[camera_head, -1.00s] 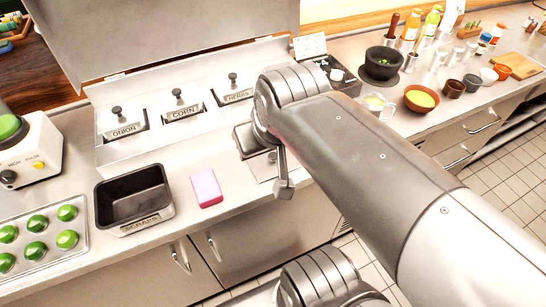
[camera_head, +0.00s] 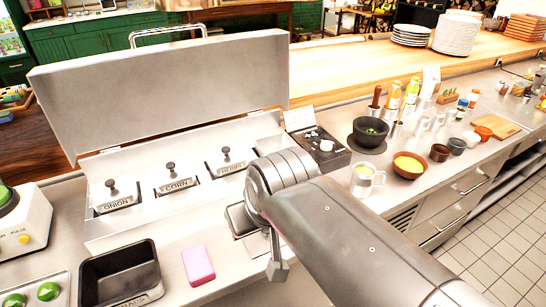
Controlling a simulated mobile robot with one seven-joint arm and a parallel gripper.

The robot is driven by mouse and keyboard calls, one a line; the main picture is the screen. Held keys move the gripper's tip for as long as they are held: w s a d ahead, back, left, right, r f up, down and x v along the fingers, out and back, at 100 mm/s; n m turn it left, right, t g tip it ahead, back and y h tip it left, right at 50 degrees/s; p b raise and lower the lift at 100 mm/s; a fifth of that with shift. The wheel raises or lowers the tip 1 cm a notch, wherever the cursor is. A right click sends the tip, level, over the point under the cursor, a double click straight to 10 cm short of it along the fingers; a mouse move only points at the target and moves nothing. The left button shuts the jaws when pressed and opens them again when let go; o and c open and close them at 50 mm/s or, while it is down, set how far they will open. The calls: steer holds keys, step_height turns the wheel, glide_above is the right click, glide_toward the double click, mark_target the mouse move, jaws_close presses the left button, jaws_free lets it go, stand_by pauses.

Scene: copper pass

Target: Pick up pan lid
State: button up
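Three metal pan lids with black knobs sit in the open-topped steel pan unit: the onion lid (camera_head: 117,201), the corn lid (camera_head: 174,184) and the herbs lid (camera_head: 229,167). They lie flat in a row over their pans. My arm comes in from the lower right and its wrist covers the right end of the unit. My gripper (camera_head: 277,262) shows only in part below the wrist, right of the herbs lid. Its fingertips are mostly hidden, so I cannot tell whether it is open or holds anything. A grey metal piece (camera_head: 237,219) shows beside the wrist.
The unit's raised steel cover (camera_head: 165,95) stands behind the lids. A black scraps bin (camera_head: 119,284) and a pink sponge (camera_head: 198,264) lie in front. A mortar (camera_head: 370,131), a mug (camera_head: 363,182) and a bowl (camera_head: 409,165) stand to the right.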

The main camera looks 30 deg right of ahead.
steer(key=shift+o, duration=0.4)
steer(key=o, duration=0.5)
steer(key=shift+w, duration=0.1)
steer(key=g, duration=0.6)
glide_above(267, 233)
steer(key=w, duration=0.1)
step_height(267, 233, down, 6)
steer(key=f, duration=0.3)
steer(key=d+f, duration=0.1)
steer(key=f, duration=0.1)
steer(key=shift+w+a+f, duration=0.1)
steer(key=shift+a+f, duration=0.05)
steer(key=shift+f, duration=1.35)
steer(key=shift+a+f, duration=0.1)
steer(key=shift+f, duration=1.35)
